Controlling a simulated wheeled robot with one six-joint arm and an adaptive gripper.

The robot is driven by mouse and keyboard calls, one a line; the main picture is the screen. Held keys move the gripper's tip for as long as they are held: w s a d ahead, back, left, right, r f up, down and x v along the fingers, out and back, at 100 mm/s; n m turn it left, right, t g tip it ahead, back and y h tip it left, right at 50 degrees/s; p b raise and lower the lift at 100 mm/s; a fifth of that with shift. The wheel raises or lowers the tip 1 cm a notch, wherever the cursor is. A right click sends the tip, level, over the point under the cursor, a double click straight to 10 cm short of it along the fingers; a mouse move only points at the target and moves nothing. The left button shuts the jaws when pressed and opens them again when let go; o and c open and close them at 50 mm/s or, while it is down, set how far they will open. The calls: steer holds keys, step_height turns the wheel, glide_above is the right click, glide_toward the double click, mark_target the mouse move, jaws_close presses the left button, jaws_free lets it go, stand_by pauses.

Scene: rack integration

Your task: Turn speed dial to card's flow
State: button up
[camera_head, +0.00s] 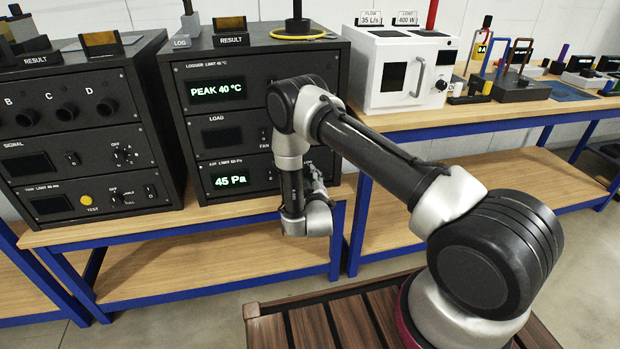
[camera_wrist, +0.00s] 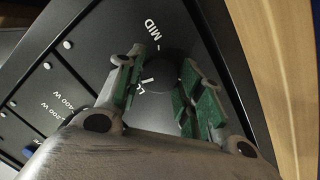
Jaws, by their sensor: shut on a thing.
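The speed dial (camera_wrist: 168,76) is a dark round knob on a black panel in the wrist view. My gripper (camera_wrist: 163,92) is shut on it, with green-padded fingers on either side. The label MID (camera_wrist: 154,32) stands beyond the knob; another white marking near the left finger is partly covered. In the head view the flow card (camera_head: 371,18) reads 35 L/s and the load card (camera_head: 406,18) reads 400 W. My gripper (camera_head: 318,184) is at the lower right of the middle rack (camera_head: 250,120), where the arm hides the dial.
The rack's displays read PEAK 40 °C (camera_head: 217,90) and 45 Pa (camera_head: 230,181). The wrist view shows 200 W and 400 W labels (camera_wrist: 66,103) beside small white dots. A white machine (camera_head: 405,68) stands right of the rack. Another black rack (camera_head: 75,130) stands at left.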

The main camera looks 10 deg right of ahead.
steer(key=shift+m, duration=0.8)
steer(key=o, duration=1)
steer(key=s, duration=0.4)
steer(key=s+a, duration=0.1)
steer(key=s, duration=0.7)
steer(key=shift+a+r, duration=0.2)
steer(key=shift+r, duration=0.1)
